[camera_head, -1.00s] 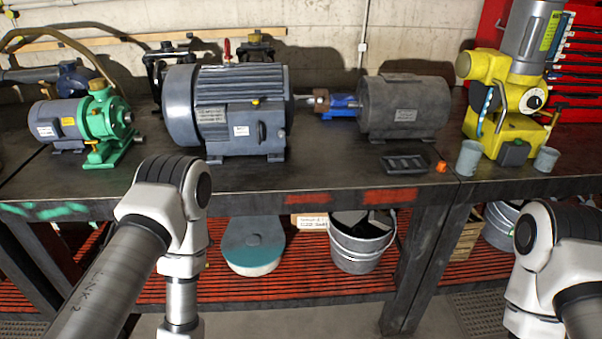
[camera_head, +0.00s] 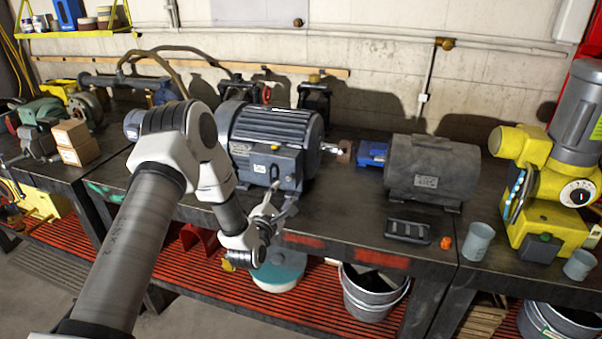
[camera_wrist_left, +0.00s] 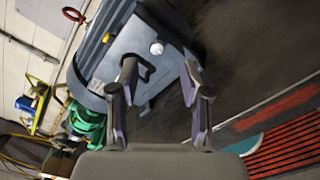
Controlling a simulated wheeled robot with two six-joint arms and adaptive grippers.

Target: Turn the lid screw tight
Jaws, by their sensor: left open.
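The large grey motor (camera_head: 270,135) stands on the workbench, with a terminal box (camera_head: 278,163) on its front. A small yellow knob (camera_head: 275,146) sits on the box and may be the lid screw; it also shows as a yellow spot in the left wrist view (camera_wrist_left: 107,38). My left gripper (camera_head: 277,202) is open and empty, in front of and below the terminal box, apart from it. In the left wrist view, its spread fingers (camera_wrist_left: 157,82) point toward the motor, which appears tilted. My right gripper is out of view.
A darker grey motor (camera_head: 432,170) stands to the right, with a black tray (camera_head: 407,231), an orange cap (camera_head: 446,242) and a grey cup (camera_head: 477,240) near the bench edge. A yellow machine (camera_head: 545,190) stands far right. Bench in front of the motors is mostly clear.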

